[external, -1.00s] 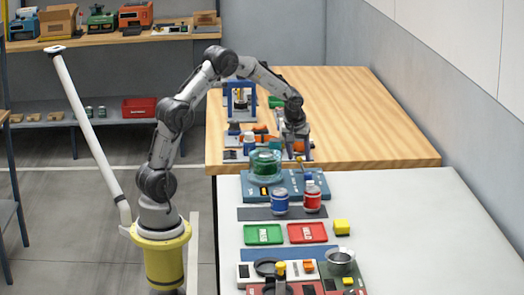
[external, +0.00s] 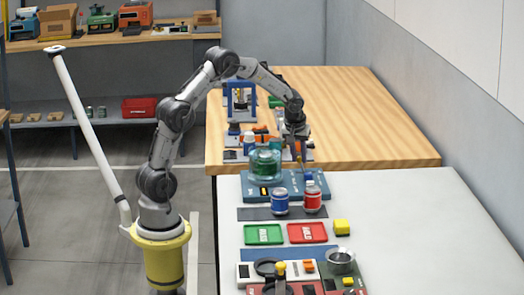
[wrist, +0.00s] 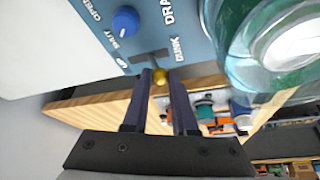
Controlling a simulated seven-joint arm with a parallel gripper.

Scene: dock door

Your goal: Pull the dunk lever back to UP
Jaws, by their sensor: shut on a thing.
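The dunk lever's round brass knob (wrist: 161,76) sits between my gripper's fingertips in the wrist view. My gripper (wrist: 161,80) is shut on it, with one dark finger on each side. The blue panel (wrist: 90,12) has a slot behind the knob, with UP lettered to its left and DUNK to its right. In the external view, my gripper (external: 301,157) reaches down at the back right of the blue base (external: 318,190), beside the green glass tank (external: 265,164).
A blue dial (wrist: 125,19) marked OPEN and SHUT stands on the panel near the lever. A blue jar (external: 281,201) and a red jar (external: 312,198) stand in front of the base. The white table's right side is clear.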

